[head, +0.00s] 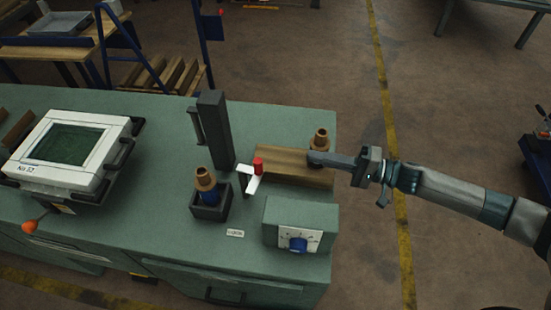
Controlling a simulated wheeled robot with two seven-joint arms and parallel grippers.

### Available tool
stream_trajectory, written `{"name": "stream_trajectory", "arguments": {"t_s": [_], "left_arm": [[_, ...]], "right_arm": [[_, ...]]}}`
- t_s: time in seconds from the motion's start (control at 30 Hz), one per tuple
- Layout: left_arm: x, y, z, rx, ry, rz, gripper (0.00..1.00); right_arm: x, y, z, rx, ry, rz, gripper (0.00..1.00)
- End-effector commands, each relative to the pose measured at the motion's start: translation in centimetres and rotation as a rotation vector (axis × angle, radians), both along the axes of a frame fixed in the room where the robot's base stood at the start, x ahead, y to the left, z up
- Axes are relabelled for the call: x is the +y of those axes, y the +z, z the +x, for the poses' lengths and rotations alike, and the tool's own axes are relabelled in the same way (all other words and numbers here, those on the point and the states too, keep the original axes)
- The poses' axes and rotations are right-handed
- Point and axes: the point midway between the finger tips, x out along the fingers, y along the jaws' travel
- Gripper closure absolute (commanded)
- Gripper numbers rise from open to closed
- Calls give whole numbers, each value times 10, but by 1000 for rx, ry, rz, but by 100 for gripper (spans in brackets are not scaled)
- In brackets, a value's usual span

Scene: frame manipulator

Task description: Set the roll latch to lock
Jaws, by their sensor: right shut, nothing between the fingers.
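A white bracket-like piece with a red knob (258,165) stands at the left end of a wooden block on the green bench; it may be the roll latch, but I cannot tell for sure. Its setting is not readable. A small white label (235,233) lies in front of it, too small to read surely. My right gripper (314,159) comes in from the right over the wooden block (290,178). It is shut and empty, right of the red knob and apart from it, just in front of a bronze stepped part (321,140). My left gripper is out of view.
A green box with a blue dial (297,243) stands at the bench's front right. A dark upright post (215,130) and a black holder (211,205) with a bronze-topped blue part stand left of the knob. A white monitor (70,150) is far left.

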Motion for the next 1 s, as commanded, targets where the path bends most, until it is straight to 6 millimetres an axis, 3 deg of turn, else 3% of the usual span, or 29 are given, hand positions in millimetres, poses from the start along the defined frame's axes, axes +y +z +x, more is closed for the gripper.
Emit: {"name": "stream_trajectory", "arguments": {"t_s": [0.3,0.47,0.7,1.0], "left_arm": [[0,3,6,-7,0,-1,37],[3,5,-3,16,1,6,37],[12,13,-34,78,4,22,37],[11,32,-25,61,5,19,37]], "right_arm": [[6,1,1,-3,2,1,100],[18,2,5,-2,3,3,100],[53,4,16,-1,4,4,100],[100,4,28,0,3,2,100]]}}
